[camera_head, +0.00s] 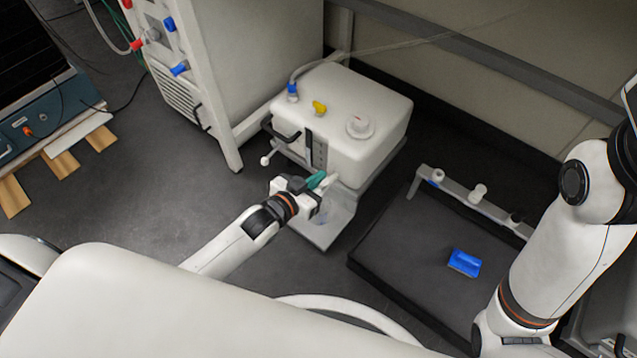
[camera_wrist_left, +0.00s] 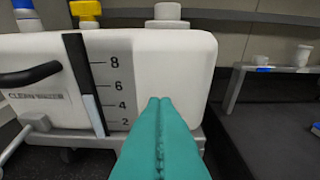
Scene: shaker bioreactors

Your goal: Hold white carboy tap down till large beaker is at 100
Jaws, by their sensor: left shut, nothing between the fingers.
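The white carboy (camera_head: 345,100) stands on a low cart, with a yellow cap, a white lid and a blue fitting on top. In the left wrist view the carboy (camera_wrist_left: 185,65) shows a level scale with marks from 2 to 8. My left gripper (camera_head: 319,178) has teal fingers, closed together and empty, at the carboy's lower front. My right gripper is out of view.
A black mat (camera_head: 400,250) lies right of the cart, with a blue item (camera_head: 464,262) on it and a grey rail (camera_head: 470,200) along its back. A tall white cabinet (camera_head: 240,60) stands behind left. Open floor lies left of the cart.

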